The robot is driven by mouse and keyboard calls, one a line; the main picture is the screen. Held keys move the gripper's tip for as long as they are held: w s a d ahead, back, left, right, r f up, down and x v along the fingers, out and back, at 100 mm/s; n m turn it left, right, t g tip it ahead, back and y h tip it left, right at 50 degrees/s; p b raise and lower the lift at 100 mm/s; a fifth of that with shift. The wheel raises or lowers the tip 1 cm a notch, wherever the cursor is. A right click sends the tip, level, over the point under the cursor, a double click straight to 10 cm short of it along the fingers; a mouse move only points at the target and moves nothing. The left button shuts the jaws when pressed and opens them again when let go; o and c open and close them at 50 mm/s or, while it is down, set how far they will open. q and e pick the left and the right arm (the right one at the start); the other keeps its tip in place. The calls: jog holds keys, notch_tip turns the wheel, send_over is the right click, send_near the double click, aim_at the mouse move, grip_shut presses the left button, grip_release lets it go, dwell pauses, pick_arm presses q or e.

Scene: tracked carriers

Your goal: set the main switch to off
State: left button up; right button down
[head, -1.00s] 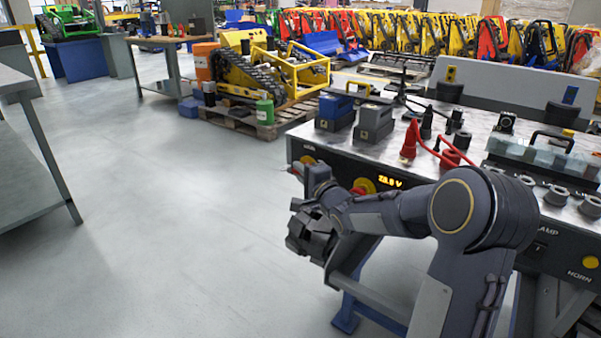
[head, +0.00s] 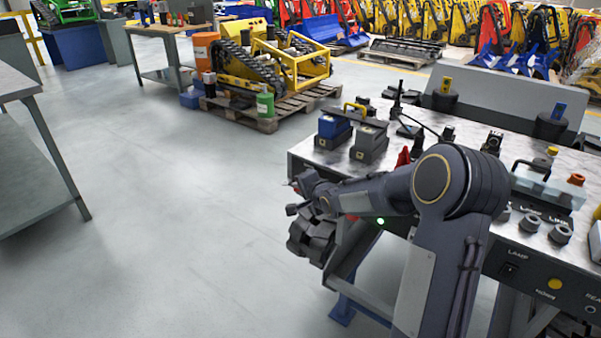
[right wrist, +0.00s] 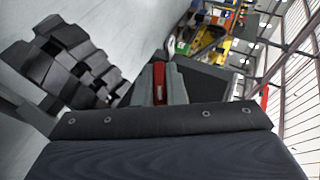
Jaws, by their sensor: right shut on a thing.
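The bench's front panel, which bears the main switch, is mostly behind my right arm in the head view. My right gripper (head: 297,186) is at the panel's left end. In the right wrist view its grey fingers (right wrist: 160,84) are shut on a red piece (right wrist: 159,80), which looks like the main switch's handle. A little red also shows at the fingertips in the head view. The switch's setting cannot be read. A small green light (head: 380,221) shows on the panel just below my forearm. My left gripper is not in view.
The bench top (head: 318,157) bears a blue-topped block (head: 333,131), a grey block (head: 369,143) and a clear cover at the right. A dark segmented shape (head: 312,238) hangs below my right wrist. A grey table (head: 45,140) stands left, with open floor between.

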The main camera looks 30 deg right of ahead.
jog(key=g+p, duration=0.2)
jog(key=p, duration=0.2)
jog(key=n+g+h+p, duration=0.1)
jog(key=g+p, duration=0.2)
jog(key=p, duration=0.1)
jog(key=n+g+h+p, duration=0.1)
jog(key=g+p, duration=0.2)
jog(key=p, duration=0.1)
jog(key=shift+r, duration=0.3)
jog(key=shift+f+n+g+h+p, duration=0.15)
jog(key=shift+g+h+p, duration=0.25)
jog(key=shift+g+p, duration=0.3)
jog(key=shift+f+n+g+h+p, duration=0.15)
jog(key=shift+g+h+p, duration=0.25)
jog(key=shift+g+p, duration=0.25)
jog(key=c, duration=1.5)
grip_release()
jog(key=shift+v, duration=3.9)
